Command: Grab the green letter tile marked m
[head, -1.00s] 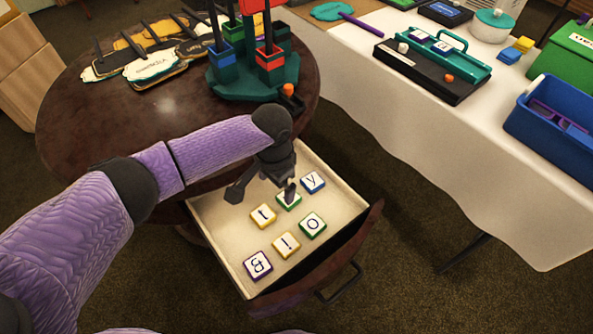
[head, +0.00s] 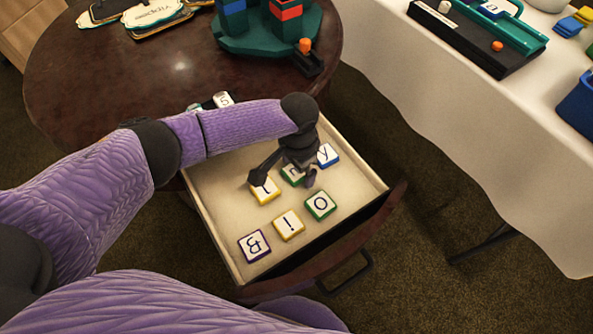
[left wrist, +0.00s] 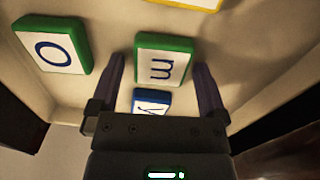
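The green letter tile marked m (left wrist: 162,60) lies in the open drawer. In the left wrist view it sits between my two fingertips, with a gap on each side. In the head view the green tile (head: 291,177) is mostly hidden by my left gripper (head: 284,180). That gripper is open and empty, pointing down into the drawer, with its fingers on either side of the tile. My right gripper is not in view.
The drawer (head: 222,232) also holds a blue y tile (head: 328,155), a green o tile (head: 320,206), two yellow tiles and a purple-edged tile (head: 254,246). The round table (head: 110,90) overhangs its back. A white-covered table (head: 440,130) stands right.

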